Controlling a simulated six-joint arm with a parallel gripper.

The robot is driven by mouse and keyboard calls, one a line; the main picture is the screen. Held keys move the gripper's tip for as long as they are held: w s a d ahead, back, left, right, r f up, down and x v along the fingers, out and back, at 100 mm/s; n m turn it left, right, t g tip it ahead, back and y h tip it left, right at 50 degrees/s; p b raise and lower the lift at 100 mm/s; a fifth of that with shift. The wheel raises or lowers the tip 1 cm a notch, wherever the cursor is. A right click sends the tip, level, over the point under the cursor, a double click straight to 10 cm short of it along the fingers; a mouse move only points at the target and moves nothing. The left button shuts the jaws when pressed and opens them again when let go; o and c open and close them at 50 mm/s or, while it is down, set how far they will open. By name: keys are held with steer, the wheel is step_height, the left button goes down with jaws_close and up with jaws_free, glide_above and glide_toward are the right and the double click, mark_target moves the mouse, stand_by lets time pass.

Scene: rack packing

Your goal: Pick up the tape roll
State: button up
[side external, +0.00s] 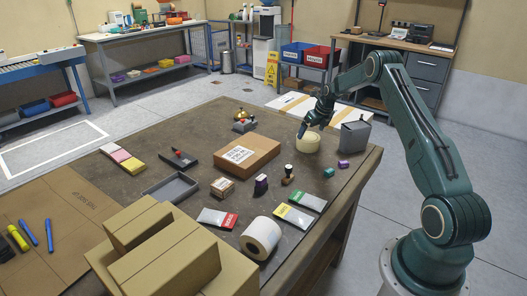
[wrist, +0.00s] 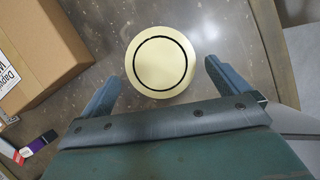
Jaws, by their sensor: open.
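The tape roll (side external: 307,143) is cream-coloured and lies flat on the brown table (side external: 202,130) near its far right side. It also shows in the wrist view (wrist: 160,62), with a dark ring on its top. My gripper (side external: 303,134) is over the table at the roll's left edge in the side view. In the wrist view the two fingers of my gripper (wrist: 158,76) are spread apart, pointing toward the roll, with nothing between them that they grip. Whether a finger touches the roll I cannot tell.
A cardboard box (side external: 247,155) with a label stands left of the roll. A grey bin (side external: 354,136) stands close on its right. Small teal (side external: 328,173) and purple (side external: 343,164) blocks and a stamp (side external: 288,174) lie nearer the camera. A white roll (side external: 261,238) lies near the front edge.

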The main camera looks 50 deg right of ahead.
mark_target(308, 137)
steer(key=shift+f, duration=0.1)
steer(key=shift+x, duration=2.5)
steer(key=c, duration=0.8)
